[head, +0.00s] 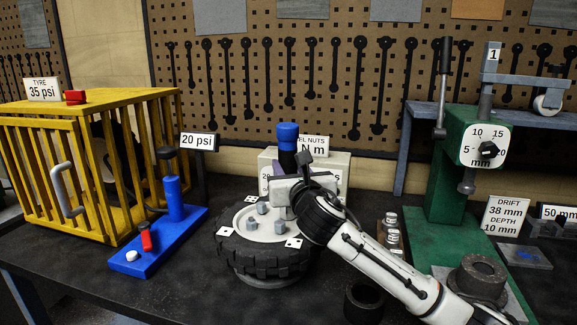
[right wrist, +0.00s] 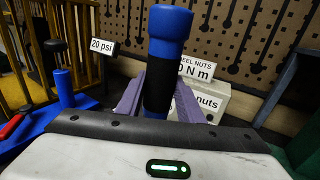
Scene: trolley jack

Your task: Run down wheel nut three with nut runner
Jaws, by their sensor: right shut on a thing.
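The nut runner (head: 288,134) has a blue top and a black grip and stands about upright over the wheel. It also shows in the right wrist view (right wrist: 168,32), where the black grip is between the two grey-purple fingers of my right gripper (right wrist: 159,98). My right gripper (head: 284,172) is shut on it, above the back right of the wheel. The wheel (head: 231,246) lies flat, with a black tyre, a pale hub and white cards on the tyre. Several grey wheel nuts (head: 251,224) show on the hub. The runner's lower end is hidden, so its contact with a nut cannot be told.
A white box (head: 336,170) with a wheel nuts sign stands behind the wheel. A blue pump (head: 174,200) and a yellow cage (head: 95,112) stand left. Right are metal pieces (head: 392,238), a black ring (head: 364,303) and a green press (head: 446,200).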

